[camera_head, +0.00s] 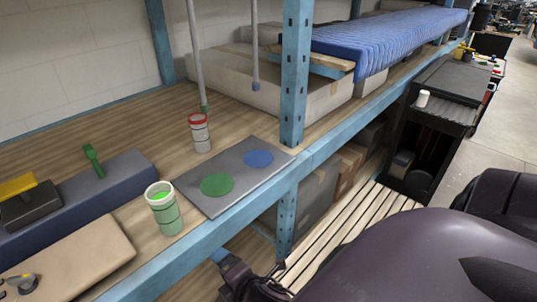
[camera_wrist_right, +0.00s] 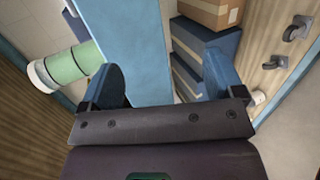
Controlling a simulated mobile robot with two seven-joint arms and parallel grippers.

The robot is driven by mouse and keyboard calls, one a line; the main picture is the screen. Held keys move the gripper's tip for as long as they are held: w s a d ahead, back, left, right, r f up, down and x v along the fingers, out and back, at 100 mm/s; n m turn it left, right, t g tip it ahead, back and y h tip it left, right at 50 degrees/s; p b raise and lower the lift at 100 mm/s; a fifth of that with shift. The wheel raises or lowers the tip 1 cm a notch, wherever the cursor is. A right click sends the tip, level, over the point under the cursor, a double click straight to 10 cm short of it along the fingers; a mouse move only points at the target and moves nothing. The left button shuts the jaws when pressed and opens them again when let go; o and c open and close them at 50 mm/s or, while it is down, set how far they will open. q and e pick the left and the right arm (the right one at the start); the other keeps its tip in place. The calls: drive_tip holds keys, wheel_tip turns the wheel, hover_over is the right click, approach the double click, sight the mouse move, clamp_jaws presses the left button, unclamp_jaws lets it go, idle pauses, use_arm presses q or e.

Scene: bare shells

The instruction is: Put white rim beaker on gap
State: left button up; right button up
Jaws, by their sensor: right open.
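The white rim beaker (camera_head: 164,212), a green cup with a white rim and green inside, stands upright on the wooden shelf near its front edge, left of a grey mat (camera_head: 224,206). The mat has a green disc (camera_head: 217,185) and a blue disc (camera_head: 258,158). My right gripper (camera_head: 228,264) is open and empty, low in front of the shelf's blue edge, right of the beaker and apart from it. In the right wrist view the beaker (camera_wrist_right: 78,65) lies beyond the left finger, outside the jaws. Nothing shows clearly as a gap. My left gripper is not in view.
A red-rimmed beaker (camera_head: 200,134) stands behind the mat. A blue post (camera_head: 294,75) rises at the shelf front, right of the mat. A dark blue box (camera_head: 75,196) and a tan board (camera_head: 70,262) lie left. Slats (camera_head: 345,232) and cartons (camera_head: 350,165) are below.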

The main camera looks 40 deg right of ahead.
drive_tip(key=s+d+f+m+g, duration=0.1)
drive_tip(key=s+d+f+m, duration=0.5)
drive_tip(key=m, duration=1.1)
drive_tip(key=shift+s+d+f, duration=0.3)
drive_tip(key=shift+s+d, duration=0.05)
drive_tip(key=shift+s, duration=0.35)
